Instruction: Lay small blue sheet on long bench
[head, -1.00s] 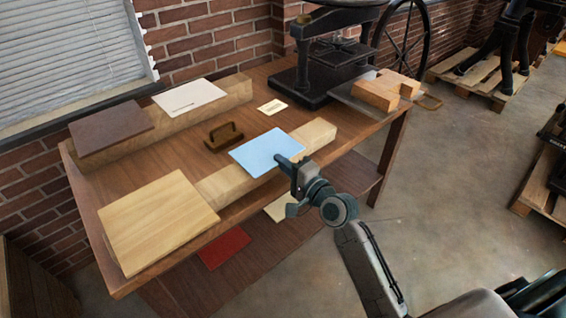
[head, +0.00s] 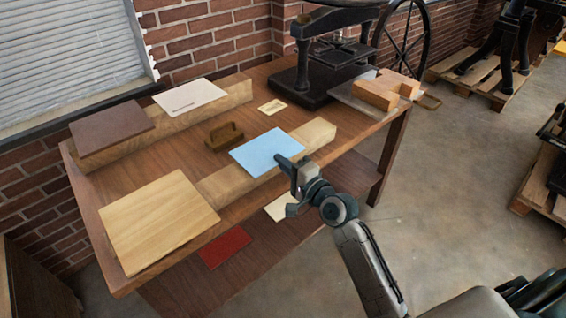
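The small blue sheet (head: 262,149) is over the middle of a pale wooden beam (head: 315,135) at the front of the long bench (head: 185,150). It looks flat and level; I cannot tell whether it rests on the beam or is held just above it. My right gripper (head: 284,160) is at the sheet's right edge and looks shut on it, with one dark finger showing over the edge. The lower finger is hidden. My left gripper is not in view.
A light wooden board (head: 158,222) lies at the front left. A brown board (head: 110,128) and white sheet (head: 188,97) lie on a rear beam. A brown handled block (head: 223,136), small cream card (head: 272,106) and black press (head: 305,85) stand behind. Red sheet (head: 225,246) lies below.

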